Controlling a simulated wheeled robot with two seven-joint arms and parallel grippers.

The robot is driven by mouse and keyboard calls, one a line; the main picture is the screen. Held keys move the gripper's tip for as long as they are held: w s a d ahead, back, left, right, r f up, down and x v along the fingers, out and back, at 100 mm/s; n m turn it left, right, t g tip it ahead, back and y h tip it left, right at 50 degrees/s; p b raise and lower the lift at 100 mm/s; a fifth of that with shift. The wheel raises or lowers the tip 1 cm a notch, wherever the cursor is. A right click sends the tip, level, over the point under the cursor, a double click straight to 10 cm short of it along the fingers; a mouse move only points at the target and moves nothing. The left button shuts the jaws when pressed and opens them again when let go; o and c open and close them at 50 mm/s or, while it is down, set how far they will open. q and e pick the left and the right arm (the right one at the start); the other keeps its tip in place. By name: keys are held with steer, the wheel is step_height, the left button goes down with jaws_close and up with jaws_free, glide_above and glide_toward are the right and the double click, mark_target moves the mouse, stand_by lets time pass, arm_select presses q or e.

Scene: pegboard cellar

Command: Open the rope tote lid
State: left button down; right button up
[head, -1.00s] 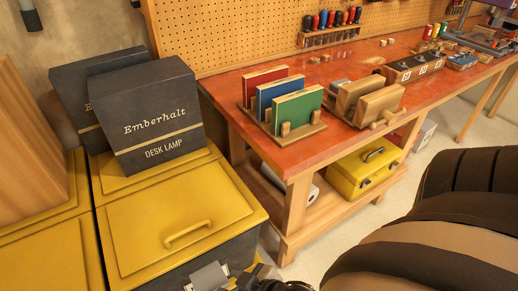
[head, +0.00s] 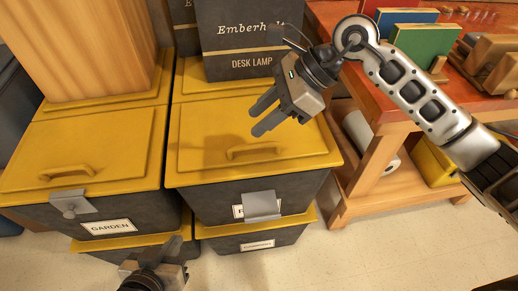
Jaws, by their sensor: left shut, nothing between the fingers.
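The tote (head: 215,203) in the middle has a dark body and a yellow lid (head: 205,150) with a yellow handle (head: 254,152); the lid lies shut. A grey latch plate (head: 262,205) hangs on its front and covers most of a white label, so I cannot read it in full. My left gripper (head: 178,256) is shut and empty, low in front of the totes.
A GARDEN tote (head: 150,208) with its own latch (head: 75,204) stands to the left, a wooden box (head: 85,50) behind its handle. A desk lamp box (head: 245,45) stands behind the middle lid. Another tote (head: 285,235) is underneath. The workbench (head: 365,165) is at right; floor in front is clear.

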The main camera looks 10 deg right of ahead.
mark_target(255, 145)
steer(key=w+d+n+t+h, duration=0.1)
steer(key=w+d+t+h, duration=0.1)
steer(key=w+d+h, duration=0.3)
steer(key=shift+y, duration=0.6)
steer(key=x, duration=0.5)
steer(key=s+x, duration=0.1)
steer(key=x, duration=0.4)
steer(key=d+x, duration=0.1)
steer(key=x, duration=0.4)
steer(key=shift+s+f, duration=0.35)
steer(key=shift+s, duration=0.05)
jaws_close()
